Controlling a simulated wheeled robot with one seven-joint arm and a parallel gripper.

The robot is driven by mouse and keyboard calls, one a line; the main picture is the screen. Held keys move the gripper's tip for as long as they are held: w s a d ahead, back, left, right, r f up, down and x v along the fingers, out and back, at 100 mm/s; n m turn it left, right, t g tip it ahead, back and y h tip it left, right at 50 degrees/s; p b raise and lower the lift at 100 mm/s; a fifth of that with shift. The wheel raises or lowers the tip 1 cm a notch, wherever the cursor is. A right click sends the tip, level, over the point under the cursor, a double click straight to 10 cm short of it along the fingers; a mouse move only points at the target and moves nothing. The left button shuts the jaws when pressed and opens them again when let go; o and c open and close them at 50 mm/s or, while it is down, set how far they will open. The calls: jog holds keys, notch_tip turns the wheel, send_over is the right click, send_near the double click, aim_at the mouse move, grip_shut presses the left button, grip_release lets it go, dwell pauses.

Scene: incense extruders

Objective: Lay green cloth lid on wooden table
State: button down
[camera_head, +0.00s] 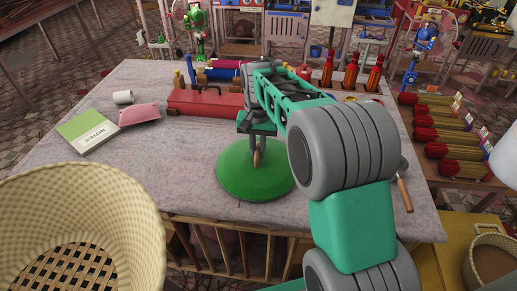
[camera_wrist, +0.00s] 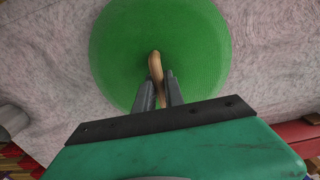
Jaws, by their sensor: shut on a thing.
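The green cloth lid (camera_head: 235,186) is a round green disc with a wooden handle (camera_head: 257,159) standing at its middle. It is over the front middle of the wooden table (camera_head: 185,178), whose top has a pale grey surface; I cannot tell whether the lid touches the table. My gripper (camera_head: 256,150) is above the lid and shut on its handle. In the wrist view the lid (camera_wrist: 195,50) fills the upper middle, and the handle (camera_wrist: 155,66) stands between the fingers of my gripper (camera_wrist: 158,84).
A red box (camera_head: 200,102) with a blue and a red roll is at the table's back. Red bottles (camera_head: 350,72) stand back right. A wicker basket (camera_head: 130,215) is at front left.

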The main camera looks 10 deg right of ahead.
jog(key=shift+f, duration=0.45)
jog(key=c, duration=1.4)
grip_release()
jog(key=shift+c, duration=0.2)
jog(key=shift+r, duration=0.1)
notch_tip(320, 180, up, 12)
jog(key=f, duration=0.1)
jog(key=s+f+n+t, duration=0.1)
jog(key=s+f, duration=0.3)
jog(key=s, duration=0.5)
jog(key=s+f+n+t, duration=0.2)
jog(key=s+f+n, duration=0.1)
jog(key=s, duration=0.7)
jog(key=shift+s+f+n, duration=0.2)
jog(key=shift+f+n, duration=0.15)
jog(key=shift+n, duration=0.05)
